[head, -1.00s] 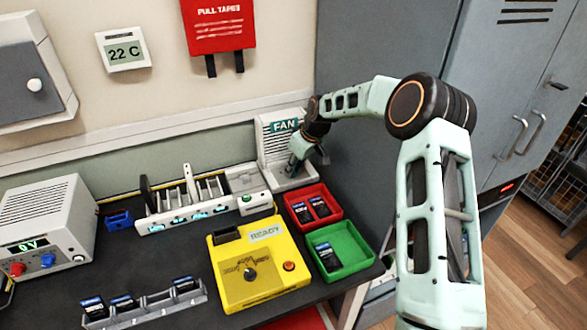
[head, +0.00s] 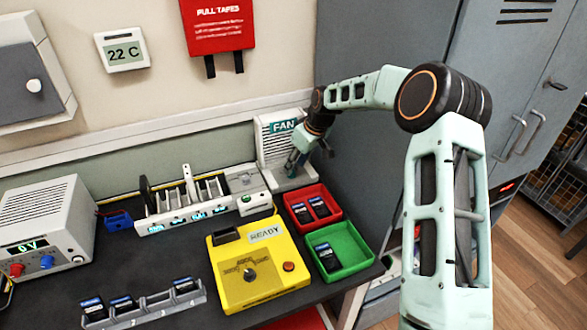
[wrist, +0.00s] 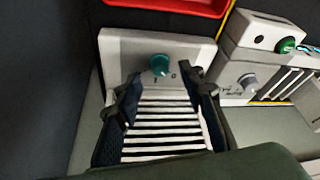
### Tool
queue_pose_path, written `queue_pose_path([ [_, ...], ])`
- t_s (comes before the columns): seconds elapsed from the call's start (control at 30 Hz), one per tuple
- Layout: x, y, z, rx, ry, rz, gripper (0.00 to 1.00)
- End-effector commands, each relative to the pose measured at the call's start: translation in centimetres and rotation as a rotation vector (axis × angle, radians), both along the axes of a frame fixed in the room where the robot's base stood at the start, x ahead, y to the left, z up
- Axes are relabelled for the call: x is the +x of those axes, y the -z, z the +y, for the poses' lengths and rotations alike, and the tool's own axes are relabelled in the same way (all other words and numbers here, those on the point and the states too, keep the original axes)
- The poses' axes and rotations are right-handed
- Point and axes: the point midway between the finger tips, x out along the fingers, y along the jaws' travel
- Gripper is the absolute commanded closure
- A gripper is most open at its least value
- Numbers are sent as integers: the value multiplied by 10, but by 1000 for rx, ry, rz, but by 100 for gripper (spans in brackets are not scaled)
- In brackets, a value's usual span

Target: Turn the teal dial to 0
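The white fan unit (head: 268,146) stands at the back right of the bench, with a teal FAN label. In the wrist view its teal dial (wrist: 159,65) sits on the white front plate beside the slatted grille, with small marks that look like 1 and 0 near it. I cannot tell which mark the dial points at. My gripper (wrist: 165,80) is open, its two dark fingers on either side of the grille, with the dial showing between and just past the tips.
The yellow tester (head: 225,285) and the power supply (head: 50,205) stand further left. A grey cabinet wall is right.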

Motion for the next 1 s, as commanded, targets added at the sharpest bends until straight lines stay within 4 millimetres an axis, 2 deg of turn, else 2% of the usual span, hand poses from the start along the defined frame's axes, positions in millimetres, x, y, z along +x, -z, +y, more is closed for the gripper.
queue_pose_path([
  [0.03, -2, -12, -4, -1, 2, -4, 63],
  [0.2, -12, -46, -14, -1, -1, -4, 63],
  [0.4, -20, -73, -22, -1, 0, -2, 63],
  [0.57, -23, -81, -24, -1, -2, -1, 63],
  [0.87, -23, -81, -24, -1, -1, -1, 63],
  [1.0, -16, -82, -27, -41, 16, -25, 63],
])
